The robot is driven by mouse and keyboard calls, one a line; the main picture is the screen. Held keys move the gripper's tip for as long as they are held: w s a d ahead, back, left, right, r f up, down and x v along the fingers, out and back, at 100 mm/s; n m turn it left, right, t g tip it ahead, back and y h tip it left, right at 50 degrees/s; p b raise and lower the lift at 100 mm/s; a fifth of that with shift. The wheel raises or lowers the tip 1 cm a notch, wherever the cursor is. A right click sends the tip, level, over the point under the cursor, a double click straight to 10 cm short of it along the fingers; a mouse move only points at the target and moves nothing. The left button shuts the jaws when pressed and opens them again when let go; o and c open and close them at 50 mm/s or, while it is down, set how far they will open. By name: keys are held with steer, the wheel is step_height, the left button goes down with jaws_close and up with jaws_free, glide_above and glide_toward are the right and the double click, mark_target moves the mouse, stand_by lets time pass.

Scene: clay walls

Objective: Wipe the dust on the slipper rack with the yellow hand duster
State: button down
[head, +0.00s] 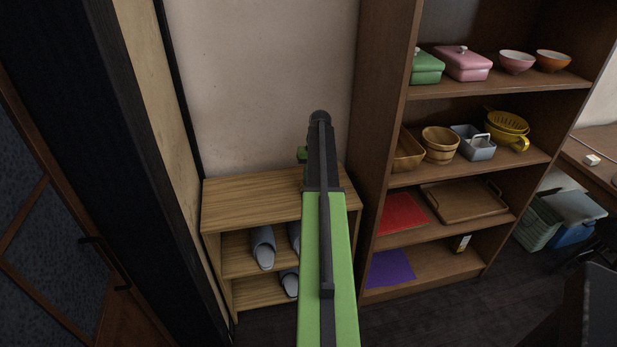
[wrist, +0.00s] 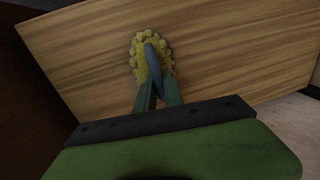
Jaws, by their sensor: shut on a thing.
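The slipper rack (head: 250,195) is a low wooden shelf unit against the wall in the head view. Its light wood top also fills much of the wrist view (wrist: 230,50). Grey slippers (head: 263,247) sit on its shelves. My gripper (wrist: 155,80) is shut on the yellow hand duster (wrist: 140,42), which has a knobbly yellow pad and a blue-grey handle. The duster is over the rack top; I cannot tell whether it touches. In the head view my arm hides the duster and part of the rack. No dust is clearly visible on the top.
A tall brown shelf unit (head: 384,130) stands right of the rack, holding bowls, boxes, baskets and trays. A desk (head: 590,150) stands at the far right. Dark floor (head: 420,318) lies in front.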

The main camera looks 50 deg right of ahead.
steer(key=shift+s+a+f, duration=0.1)
steer(key=shift+s+a, duration=0.85)
steer(key=shift+s, duration=0.15)
steer(key=shift+s, duration=0.1)
steer(key=shift+s+a, duration=1)
steer(key=shift+s, duration=0.1)
step_height(320, 180, up, 6)
steer(key=p, duration=0.6)
step_height(320, 180, up, 3)
steer(key=p, duration=0.3)
